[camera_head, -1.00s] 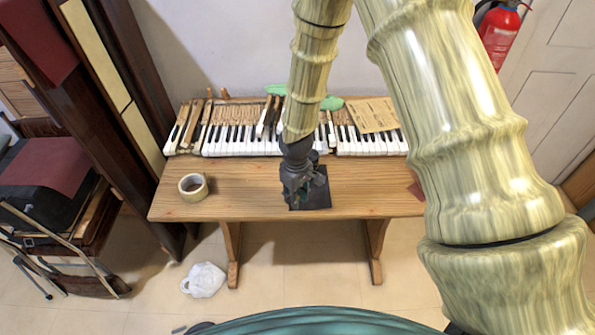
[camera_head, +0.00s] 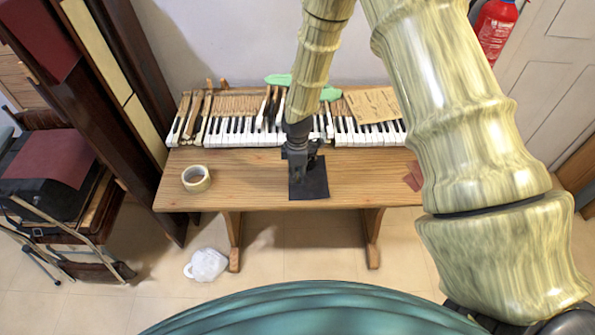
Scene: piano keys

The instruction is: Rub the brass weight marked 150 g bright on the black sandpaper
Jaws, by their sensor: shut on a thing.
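The black sandpaper (camera_head: 316,187) lies flat on the wooden table in front of the keyboard. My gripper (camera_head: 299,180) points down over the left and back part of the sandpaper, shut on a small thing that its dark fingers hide. I take this to be the brass weight, but neither its brass surface nor a 150 g mark can be made out. I cannot tell whether it touches the sandpaper.
A tape roll (camera_head: 196,178) stands on the table (camera_head: 240,187) at the left. Piano keys (camera_head: 235,138) line the back, with a green thing (camera_head: 278,79) behind. Reddish paper pieces (camera_head: 413,176) lie at the right. The table between tape and sandpaper is clear.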

